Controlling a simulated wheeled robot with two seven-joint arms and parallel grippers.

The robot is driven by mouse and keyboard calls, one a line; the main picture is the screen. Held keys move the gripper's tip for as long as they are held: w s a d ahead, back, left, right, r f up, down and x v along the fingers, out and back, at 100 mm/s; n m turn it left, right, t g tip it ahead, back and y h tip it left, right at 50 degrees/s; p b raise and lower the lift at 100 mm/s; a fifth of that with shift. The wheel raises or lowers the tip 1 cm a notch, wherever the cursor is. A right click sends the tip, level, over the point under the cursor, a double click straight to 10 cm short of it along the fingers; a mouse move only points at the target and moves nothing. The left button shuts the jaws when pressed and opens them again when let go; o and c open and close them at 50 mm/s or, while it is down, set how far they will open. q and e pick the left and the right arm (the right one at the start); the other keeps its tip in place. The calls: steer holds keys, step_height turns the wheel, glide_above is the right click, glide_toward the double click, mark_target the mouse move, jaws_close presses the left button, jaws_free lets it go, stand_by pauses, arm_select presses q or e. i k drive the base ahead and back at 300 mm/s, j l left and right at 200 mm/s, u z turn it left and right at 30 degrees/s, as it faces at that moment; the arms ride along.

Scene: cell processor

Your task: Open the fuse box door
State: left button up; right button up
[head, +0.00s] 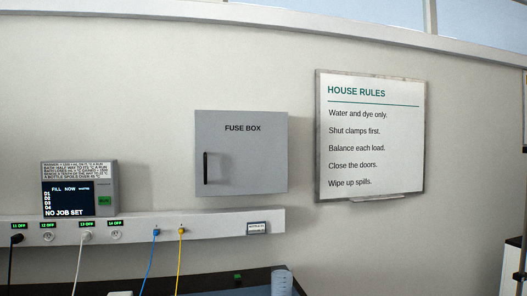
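The fuse box (250,163) is a grey box on the wall at the middle of the head view, labelled "FUSE BOX". Its door is shut. A black vertical handle (206,168) sits near the door's left edge. Neither of my grippers shows in the head view.
A white socket rail (200,223) with plugs and cables runs below the fuse box. A display unit (79,188) stands at its left. A house rules board (370,136) hangs to the right. A dark bench (205,283) with a clear container (282,284) lies below.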

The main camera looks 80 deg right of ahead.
mark_target(237, 153)
steer(key=z, duration=2.5)
steer(key=i+z, duration=0.15)
steer(key=k+j, duration=0.05)
